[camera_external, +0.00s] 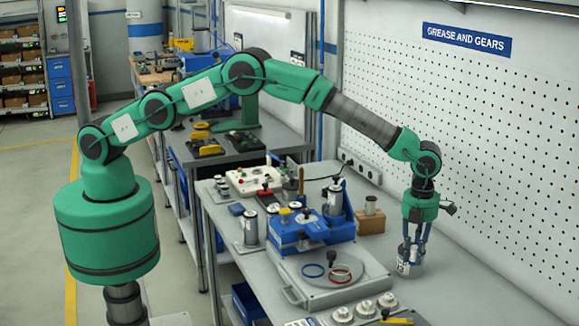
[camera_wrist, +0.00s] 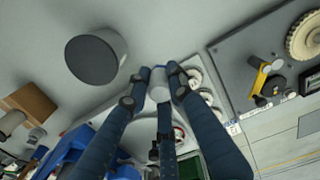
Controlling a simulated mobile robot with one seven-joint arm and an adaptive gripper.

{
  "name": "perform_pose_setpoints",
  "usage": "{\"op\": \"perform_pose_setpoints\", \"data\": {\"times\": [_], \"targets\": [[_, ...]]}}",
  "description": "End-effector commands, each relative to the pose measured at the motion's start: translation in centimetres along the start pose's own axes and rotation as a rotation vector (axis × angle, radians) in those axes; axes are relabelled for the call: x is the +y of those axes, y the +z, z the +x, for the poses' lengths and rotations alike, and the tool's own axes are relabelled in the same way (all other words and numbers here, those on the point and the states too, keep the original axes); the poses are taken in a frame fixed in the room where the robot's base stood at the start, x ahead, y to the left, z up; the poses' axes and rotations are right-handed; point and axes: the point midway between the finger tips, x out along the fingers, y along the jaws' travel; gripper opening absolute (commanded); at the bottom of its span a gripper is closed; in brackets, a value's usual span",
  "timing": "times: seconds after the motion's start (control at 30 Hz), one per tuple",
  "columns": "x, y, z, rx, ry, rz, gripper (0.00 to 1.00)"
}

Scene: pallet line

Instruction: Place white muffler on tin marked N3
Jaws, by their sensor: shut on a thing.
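My gripper (camera_external: 412,256) points down over the right part of the bench, its dark blue fingers closed in. In the wrist view my gripper (camera_wrist: 160,78) is shut on the white muffler (camera_wrist: 159,90), a small pale cylinder between the fingertips. A light grey tin (camera_external: 408,267) with a dark-printed label stands at the fingers' lower ends in the external view; I cannot read the mark surely. In the wrist view a grey cylinder with a dark top (camera_wrist: 93,60), probably this tin, lies left of the fingertips, apart from the muffler. The muffler is not distinct in the external view.
Left of my gripper is a grey plate (camera_external: 312,290) with a blue and a red ring. Behind it are a blue fixture (camera_external: 300,238) and a wooden block (camera_external: 371,220). Several white round parts (camera_external: 364,308) stand in front. Bench right of the tin is clear, up to the pegboard wall.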

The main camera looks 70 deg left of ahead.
Motion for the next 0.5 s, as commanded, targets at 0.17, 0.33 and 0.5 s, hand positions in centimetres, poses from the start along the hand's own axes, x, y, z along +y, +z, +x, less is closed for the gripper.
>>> {"op": "perform_pose_setpoints", "data": {"times": [0.17, 0.33, 0.5], "targets": [[3.4, -0.6, -1.1, 0.001, 0.002, -0.030, 0.00], [7.0, -1.6, -1.6, 0.001, 0.003, -0.060, 0.00], [10.8, -3.0, -2.2, 0.000, 0.003, -0.091, 0.00]]}}
